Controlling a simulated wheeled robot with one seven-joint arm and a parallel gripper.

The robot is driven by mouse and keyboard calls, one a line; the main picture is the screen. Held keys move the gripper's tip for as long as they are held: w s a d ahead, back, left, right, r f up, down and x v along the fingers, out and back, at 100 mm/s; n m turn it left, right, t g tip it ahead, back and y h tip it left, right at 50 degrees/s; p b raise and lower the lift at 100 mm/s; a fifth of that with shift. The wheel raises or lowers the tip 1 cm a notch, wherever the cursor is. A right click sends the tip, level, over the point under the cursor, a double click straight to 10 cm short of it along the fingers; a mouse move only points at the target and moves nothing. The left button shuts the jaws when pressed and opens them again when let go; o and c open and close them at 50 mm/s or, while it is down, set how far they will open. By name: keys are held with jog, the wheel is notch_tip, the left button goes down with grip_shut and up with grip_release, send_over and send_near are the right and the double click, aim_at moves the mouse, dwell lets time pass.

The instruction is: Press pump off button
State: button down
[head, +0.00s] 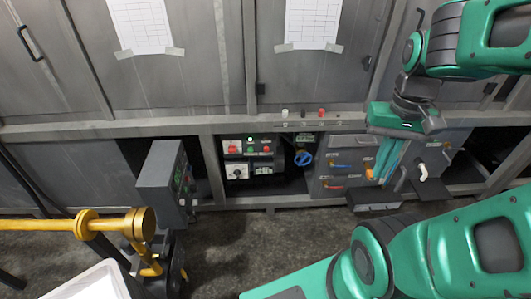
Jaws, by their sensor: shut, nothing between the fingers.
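A control panel (249,168) sits in the lower opening of the grey cabinets, near the middle of the head view. It carries a red switch (235,149), small green and red buttons (266,149) and a white dial (237,171). Labels are too small to read, so I cannot tell which button is the pump off button. My gripper (382,178) points down at the right, in front of the valve panel and well apart from the control panel. Its fingers are shut and empty, partly hard to make out.
A grey box (165,183) with controls stands left of the panel. A blue-handled valve (303,158) is just right of it. The valve panel (335,153) has orange handles. A yellow pipe (110,222) is at lower left. Open floor lies in front of the cabinets.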

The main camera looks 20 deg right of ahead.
aim_at(266, 149)
dwell(0.8)
jog(key=w+f+n+t+y, duration=0.1)
jog(key=w+f, duration=0.6)
jog(key=w, duration=0.3)
jog(key=w+f+n+t, duration=0.1)
jog(key=w+f, duration=0.5)
jog(key=w, duration=0.4)
jog(key=w+a+f+m+t+y, duration=0.1)
jog(key=w+a+f+m+t, duration=0.2)
jog(key=w+f, duration=0.4)
jog(key=w+a+f+m+t+y, duration=0.1)
jog(key=w+a+f+m+t, duration=0.2)
jog(key=f, duration=0.8)
jog(key=w+a+f+m+t+y, duration=0.1)
jog(key=w+a+f+m+t, duration=0.2)
jog(key=w+f+m, duration=0.4)
jog(key=shift+w+a+f+t+y, duration=0.25)
jog(key=shift+w+f+t, duration=0.5)
jog(key=shift+w, duration=1.1)
jog(key=shift+w+f, duration=0.1)
jog(key=w+d, duration=0.2)
jog(key=w, duration=0.6)
jog(key=shift+d, duration=0.4)
